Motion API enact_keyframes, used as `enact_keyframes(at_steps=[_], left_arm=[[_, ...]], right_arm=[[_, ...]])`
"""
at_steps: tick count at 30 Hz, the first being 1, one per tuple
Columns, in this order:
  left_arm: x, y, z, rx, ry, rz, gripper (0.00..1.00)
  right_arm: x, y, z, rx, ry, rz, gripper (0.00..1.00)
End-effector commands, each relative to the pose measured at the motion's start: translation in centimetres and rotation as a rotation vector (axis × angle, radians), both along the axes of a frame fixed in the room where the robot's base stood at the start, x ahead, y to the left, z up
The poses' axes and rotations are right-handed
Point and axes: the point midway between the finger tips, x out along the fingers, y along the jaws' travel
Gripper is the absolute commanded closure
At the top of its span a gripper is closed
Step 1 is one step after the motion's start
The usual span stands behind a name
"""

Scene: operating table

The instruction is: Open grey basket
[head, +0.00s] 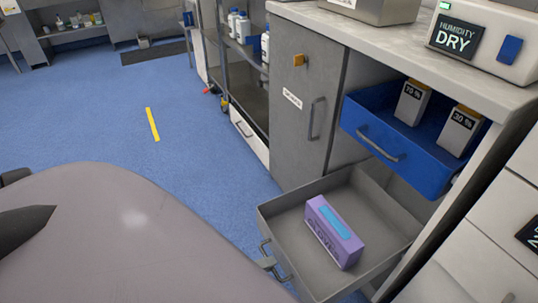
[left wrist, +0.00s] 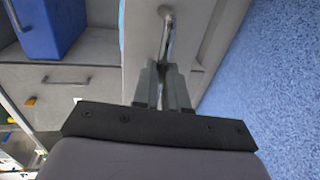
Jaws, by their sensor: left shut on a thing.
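The grey basket (head: 285,222) is a shallow drawer-like tray. It is pulled out below the blue basket, its inside visible from above. A purple box marked for gloves (head: 335,230) lies in it. My left gripper (head: 267,262) is at the front handle of the grey basket. The left wrist view shows its two fingers (left wrist: 163,85) shut around the metal handle (left wrist: 169,35). My right gripper is not in view.
A blue basket (head: 370,125) with two small labelled boxes is also out, above the grey one. A grey cabinet door (head: 285,110) stands to the left. White drawers (head: 470,265) are at right. Blue floor (head: 110,120) is open at left.

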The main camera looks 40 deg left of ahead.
Motion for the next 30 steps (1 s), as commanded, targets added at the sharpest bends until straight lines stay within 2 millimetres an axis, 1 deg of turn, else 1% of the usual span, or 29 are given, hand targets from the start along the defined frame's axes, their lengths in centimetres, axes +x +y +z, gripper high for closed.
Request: enact_keyframes(at_steps=[8, 9, 11, 12, 19, 22, 26, 30], left_arm=[[0.1, 0.1, 0.1, 0.002, -0.002, 0.002, 1.0], [0.1, 0.2, 0.1, 0.002, -0.002, 0.002, 0.84], [0.1, 0.1, 0.1, 0.002, -0.002, 0.002, 0.65], [0.1, 0.1, 0.0, 0.001, -0.001, 0.002, 0.63], [0.0, 0.1, 0.0, 0.0, 0.0, 0.001, 0.63], [-0.4, 0.2, 0.1, 0.001, 0.002, 0.0, 0.63], [-2.1, 0.8, 0.6, 0.001, 0.004, 0.001, 0.63], [-4.3, 1.6, 1.1, 0.002, 0.003, 0.0, 0.63]], right_arm=[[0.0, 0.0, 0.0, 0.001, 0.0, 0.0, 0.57], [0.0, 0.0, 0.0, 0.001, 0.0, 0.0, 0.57], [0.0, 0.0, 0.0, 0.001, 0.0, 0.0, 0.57], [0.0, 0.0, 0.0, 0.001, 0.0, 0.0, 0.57], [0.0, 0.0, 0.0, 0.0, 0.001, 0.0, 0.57], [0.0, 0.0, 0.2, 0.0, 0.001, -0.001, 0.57], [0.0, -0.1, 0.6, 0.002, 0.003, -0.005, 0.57], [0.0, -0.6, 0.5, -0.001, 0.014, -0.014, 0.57]])
